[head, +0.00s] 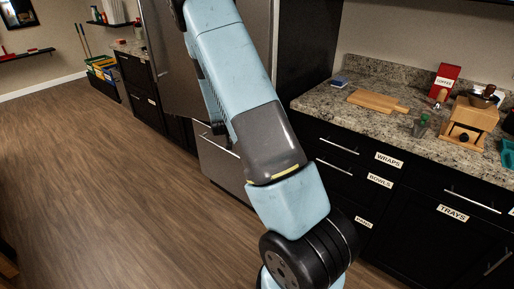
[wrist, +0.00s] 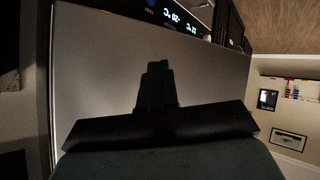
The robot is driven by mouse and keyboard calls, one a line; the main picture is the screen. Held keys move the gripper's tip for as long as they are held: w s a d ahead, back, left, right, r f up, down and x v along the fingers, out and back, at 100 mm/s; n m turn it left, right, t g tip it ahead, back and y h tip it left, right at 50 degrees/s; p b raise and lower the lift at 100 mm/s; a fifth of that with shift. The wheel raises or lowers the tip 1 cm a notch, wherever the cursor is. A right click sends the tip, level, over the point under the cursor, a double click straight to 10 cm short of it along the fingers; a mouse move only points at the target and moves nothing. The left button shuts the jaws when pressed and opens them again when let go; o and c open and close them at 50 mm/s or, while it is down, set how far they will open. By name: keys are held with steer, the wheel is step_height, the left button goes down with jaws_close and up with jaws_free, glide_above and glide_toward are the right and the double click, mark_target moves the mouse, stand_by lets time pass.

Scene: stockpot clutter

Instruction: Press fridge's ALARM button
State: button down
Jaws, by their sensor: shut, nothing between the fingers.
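The stainless steel fridge (head: 216,165) stands behind my arm in the head view, partly hidden by it. In the wrist view the fridge's grey front (wrist: 95,65) fills most of the picture. A dark control panel (wrist: 172,14) with lit bluish digits shows at the top edge of the wrist view, partly cut off. Its labels are too small to read, so I cannot tell which spot is the ALARM button. My gripper (wrist: 157,68) is a dark shape in front of the fridge's plain front, shut and empty, below the panel in the picture. The head view does not show my gripper.
A granite counter (head: 336,103) on black labelled drawers stands right of the fridge, with a cutting board (head: 377,101), a wooden grinder (head: 470,122) and a red box (head: 445,80). Colourful boxes (head: 104,67) stand at the far left. The wooden floor (head: 95,180) at left is clear.

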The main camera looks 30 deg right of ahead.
steer(key=d+f+n+t+h, duration=0.1)
steer(key=d+f+n+t, duration=0.1)
steer(key=f, duration=0.8)
steer(key=s+d+f+n+t+h, duration=0.1)
steer(key=d+f+n+t, duration=0.2)
steer(key=f, duration=0.7)
steer(key=shift+d+f+n+t, duration=0.25)
steer(key=shift+d+n, duration=0.35)
steer(key=shift+n, duration=0.3)
steer(key=shift+d+r, duration=0.1)
steer(key=shift+d, duration=0.05)
steer(key=w+d, duration=0.3)
steer(key=d, duration=0.5)
steer(key=shift+d, duration=0.1)
stand_by(0.7)
steer(key=shift+w+d, duration=0.3)
